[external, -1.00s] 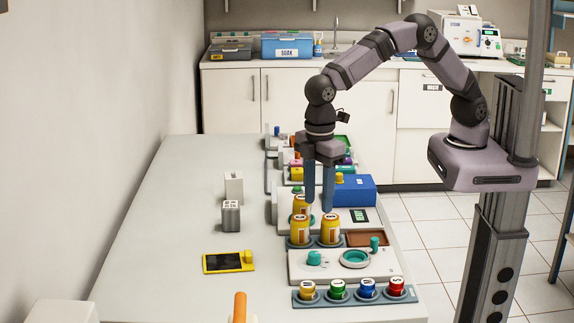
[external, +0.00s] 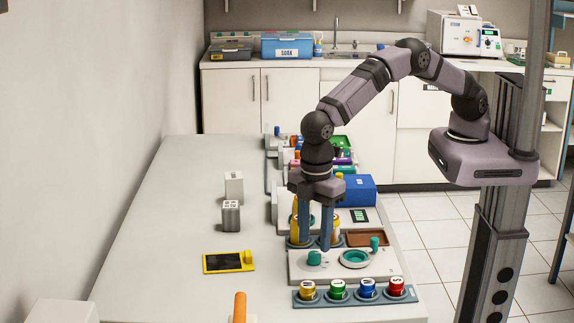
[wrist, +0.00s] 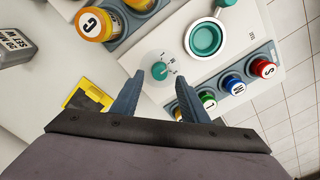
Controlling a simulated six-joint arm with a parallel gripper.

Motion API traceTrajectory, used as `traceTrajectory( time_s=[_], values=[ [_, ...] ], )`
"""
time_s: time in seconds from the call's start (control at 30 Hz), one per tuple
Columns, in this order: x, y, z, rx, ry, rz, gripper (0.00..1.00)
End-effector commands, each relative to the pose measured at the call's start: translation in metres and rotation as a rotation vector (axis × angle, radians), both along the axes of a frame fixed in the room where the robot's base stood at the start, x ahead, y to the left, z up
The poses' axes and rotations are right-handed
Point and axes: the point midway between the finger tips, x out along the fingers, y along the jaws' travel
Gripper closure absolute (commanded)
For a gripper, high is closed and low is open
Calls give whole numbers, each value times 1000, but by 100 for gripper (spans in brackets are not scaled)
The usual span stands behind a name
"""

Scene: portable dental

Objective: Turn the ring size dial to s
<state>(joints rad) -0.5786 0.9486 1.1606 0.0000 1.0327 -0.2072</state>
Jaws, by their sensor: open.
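The dial is a small teal knob (external: 314,258) on the left of a pale panel (external: 340,268). In the wrist view the knob (wrist: 159,70) sits on a round light plate with small marks beside it, too small to read surely; I cannot tell its setting. My gripper (external: 313,246) points down with its blue fingers apart and empty, just above and slightly behind the knob in the external view. In the wrist view the fingertips (wrist: 159,76) lie on either side of the knob; I cannot tell whether they touch it.
A teal ring-shaped cup (external: 355,259) and a teal post (external: 375,245) stand right of the knob. A rack (external: 320,299) of lettered colour caps lies in front. Orange-yellow jars (wrist: 97,24) stand close behind. A yellow-framed device (external: 229,262) lies left, with free table around it.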

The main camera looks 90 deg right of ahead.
Motion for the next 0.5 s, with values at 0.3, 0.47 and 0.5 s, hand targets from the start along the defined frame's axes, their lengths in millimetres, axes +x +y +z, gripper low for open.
traceTrajectory(
  time_s=[0.3, 0.47, 0.5],
  values=[
    [0, 0, -29, 0, 0, 0, 59],
    [0, 0, -33, 0, 0, -1, 59],
    [0, 0, -33, 1, -1, -1, 59]
  ],
)
